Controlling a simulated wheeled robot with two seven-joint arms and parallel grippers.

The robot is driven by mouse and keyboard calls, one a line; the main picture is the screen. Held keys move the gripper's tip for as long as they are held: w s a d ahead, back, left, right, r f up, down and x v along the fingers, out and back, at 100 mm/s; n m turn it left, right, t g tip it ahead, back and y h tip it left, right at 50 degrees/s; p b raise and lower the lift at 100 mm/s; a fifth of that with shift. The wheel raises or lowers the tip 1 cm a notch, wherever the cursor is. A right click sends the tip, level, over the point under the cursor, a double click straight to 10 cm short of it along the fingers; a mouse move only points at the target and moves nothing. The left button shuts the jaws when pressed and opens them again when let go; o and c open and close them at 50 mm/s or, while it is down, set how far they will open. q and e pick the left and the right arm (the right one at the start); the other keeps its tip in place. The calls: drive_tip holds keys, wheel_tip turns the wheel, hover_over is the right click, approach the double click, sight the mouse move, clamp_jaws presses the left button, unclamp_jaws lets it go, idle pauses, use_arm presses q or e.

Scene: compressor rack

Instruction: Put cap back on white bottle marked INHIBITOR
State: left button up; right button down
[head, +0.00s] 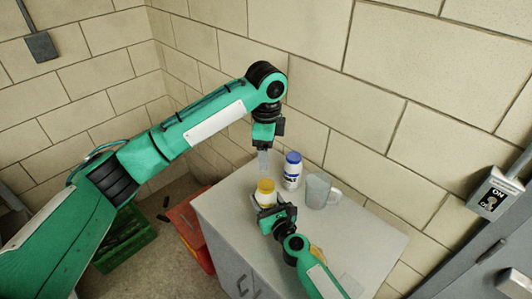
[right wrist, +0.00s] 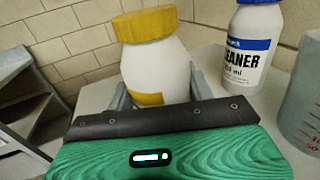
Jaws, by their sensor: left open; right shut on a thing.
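A white bottle (right wrist: 155,65) with a yellow label patch stands on the grey cabinet top (head: 232,215); its marking is not legible. A yellow cap (right wrist: 145,24) sits on its mouth; I cannot tell whether it is screwed tight. The cap (head: 266,186) also shows in the head view. My right gripper (head: 270,209) is shut on the bottle's body, one finger on each side, seen in the right wrist view (right wrist: 163,92). My left gripper (head: 264,168) points down just above the yellow cap, open; a gap between its fingers is hard to see.
A white bottle with a blue cap (head: 293,158), marked CLEANER in the right wrist view (right wrist: 248,50), stands close behind. A grey measuring jug (head: 318,191) stands to its right. A wall lies behind. A red bin (head: 187,222) and green crate (head: 125,243) are on the floor at left.

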drive_tip(key=shift+c, duration=2.3)
unclamp_jaws()
drive_tip(key=v, duration=1.2)
drive_tip(key=shift+s+d, duration=0.2)
drive_tip(key=shift+s, duration=0.1)
drive_tip(key=shift+s+d, duration=0.2)
drive_tip(key=shift+s, duration=0.35)
